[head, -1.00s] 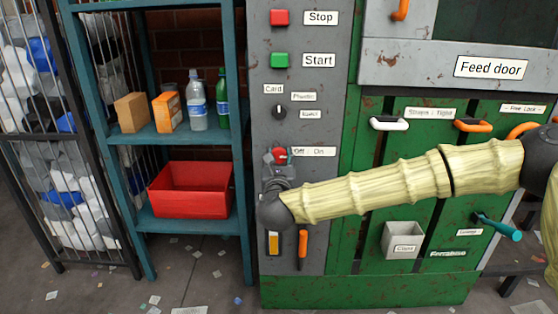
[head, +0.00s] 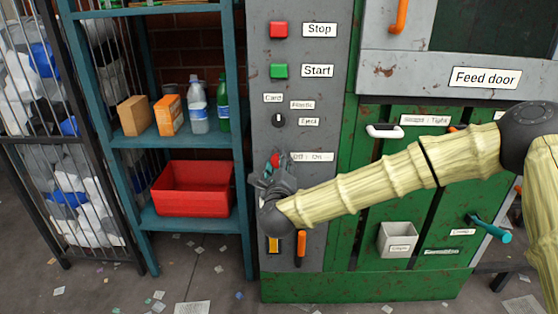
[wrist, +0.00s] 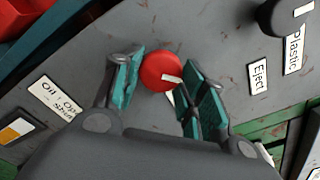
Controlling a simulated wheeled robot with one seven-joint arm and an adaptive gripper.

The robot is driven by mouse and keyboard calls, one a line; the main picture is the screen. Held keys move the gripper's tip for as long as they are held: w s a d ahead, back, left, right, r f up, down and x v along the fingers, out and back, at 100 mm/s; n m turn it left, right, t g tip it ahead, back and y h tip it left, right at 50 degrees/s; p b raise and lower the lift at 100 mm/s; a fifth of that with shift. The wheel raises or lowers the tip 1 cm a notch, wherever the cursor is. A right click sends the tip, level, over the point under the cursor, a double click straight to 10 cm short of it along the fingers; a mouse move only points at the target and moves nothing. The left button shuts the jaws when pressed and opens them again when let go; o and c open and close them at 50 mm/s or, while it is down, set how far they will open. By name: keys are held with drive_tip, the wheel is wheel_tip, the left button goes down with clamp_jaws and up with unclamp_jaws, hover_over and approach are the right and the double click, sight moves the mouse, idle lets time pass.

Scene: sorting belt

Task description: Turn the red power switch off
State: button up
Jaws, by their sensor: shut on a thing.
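The red power switch (head: 275,158) is a round knob on the grey control panel, left of its "Off : On" label (head: 313,157). In the wrist view the red knob (wrist: 160,70) sits between the two teal-padded fingers, with a white pointer mark aimed toward the right finger. My gripper (wrist: 163,84) is shut on the knob; contact at the left finger is hard to see. In the head view my gripper (head: 270,177) reaches the switch from below, hiding its lower part.
Above are the red Stop button (head: 279,30), green Start button (head: 279,71) and black selector knob (head: 278,120). An orange handle (head: 300,244) hangs below. A blue shelf with a red bin (head: 192,190) stands to the left.

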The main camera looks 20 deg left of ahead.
drive_tip(key=n+p, duration=0.4)
drive_tip(key=n, duration=0.4)
drive_tip(key=shift+r+n+p, duration=0.15)
drive_tip(key=shift+n+p, duration=0.2)
drive_tip(key=shift+n, duration=0.05)
idle(0.4)
drive_tip(key=o, duration=1.1)
drive_tip(key=shift+c, duration=0.2)
drive_tip(key=v, duration=1.2)
